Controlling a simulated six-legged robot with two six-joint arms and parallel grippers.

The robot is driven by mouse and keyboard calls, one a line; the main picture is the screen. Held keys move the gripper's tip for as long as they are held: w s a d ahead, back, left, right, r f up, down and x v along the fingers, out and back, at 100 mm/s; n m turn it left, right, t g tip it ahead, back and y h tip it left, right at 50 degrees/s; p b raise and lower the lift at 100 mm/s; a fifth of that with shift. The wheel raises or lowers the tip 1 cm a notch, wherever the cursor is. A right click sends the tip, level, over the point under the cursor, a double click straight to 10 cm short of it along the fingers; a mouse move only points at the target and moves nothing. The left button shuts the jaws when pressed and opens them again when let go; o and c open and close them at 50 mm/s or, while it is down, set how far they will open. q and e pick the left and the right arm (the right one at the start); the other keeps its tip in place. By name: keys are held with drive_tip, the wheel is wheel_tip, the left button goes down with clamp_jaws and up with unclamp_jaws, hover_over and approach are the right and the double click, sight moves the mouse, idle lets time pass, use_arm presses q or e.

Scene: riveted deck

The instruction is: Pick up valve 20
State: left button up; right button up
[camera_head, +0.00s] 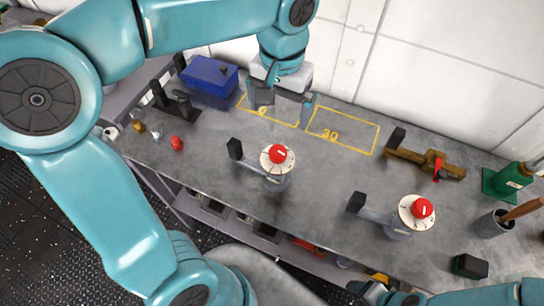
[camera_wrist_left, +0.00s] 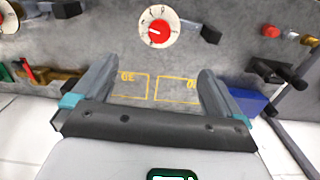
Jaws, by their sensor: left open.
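Two grey valves with red knobs on white dials stand on the grey bench: one at the middle (camera_head: 278,182), one at the right (camera_head: 398,230). Each has a side arm ending in a black block. I cannot read which is valve 20. My left gripper (camera_head: 284,103) is open and empty, behind the middle valve and apart from it, over the yellow outlines. In the left wrist view the gripper (camera_wrist_left: 155,82) has spread fingers, with a dial valve (camera_wrist_left: 158,27) beyond them and part of another at the left edge. My right gripper is not visible.
Yellow outlined spots (camera_head: 343,131) marked with numbers lie along the back, one reading 30. A blue box (camera_head: 209,75) is at back left, a brass fitting (camera_head: 418,162) at right. A green base (camera_head: 503,184) and grey cup (camera_head: 490,224) are further right. A white wall stands behind.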

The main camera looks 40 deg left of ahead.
sight(278, 151)
use_arm(q)
drive_tip(key=f, duration=0.6)
drive_tip(key=s+f, duration=0.1)
drive_tip(key=f, duration=0.3)
drive_tip(key=shift+s+d+f, duration=0.15)
drive_tip(key=shift+s+f, duration=0.05)
drive_tip(key=shift+s, duration=0.1)
drive_tip(key=shift+s+d+f, duration=0.1)
drive_tip(key=shift+f, duration=0.15)
drive_tip(key=f, duration=0.2)
drive_tip(key=w+f, duration=0.1)
drive_tip(key=f, duration=0.1)
drive_tip(key=shift+f+p, duration=0.15)
drive_tip(key=shift+p, duration=0.2)
drive_tip(key=shift+f, duration=0.3)
drive_tip(key=shift+s, duration=0.25)
drive_tip(key=shift+w, duration=0.1)
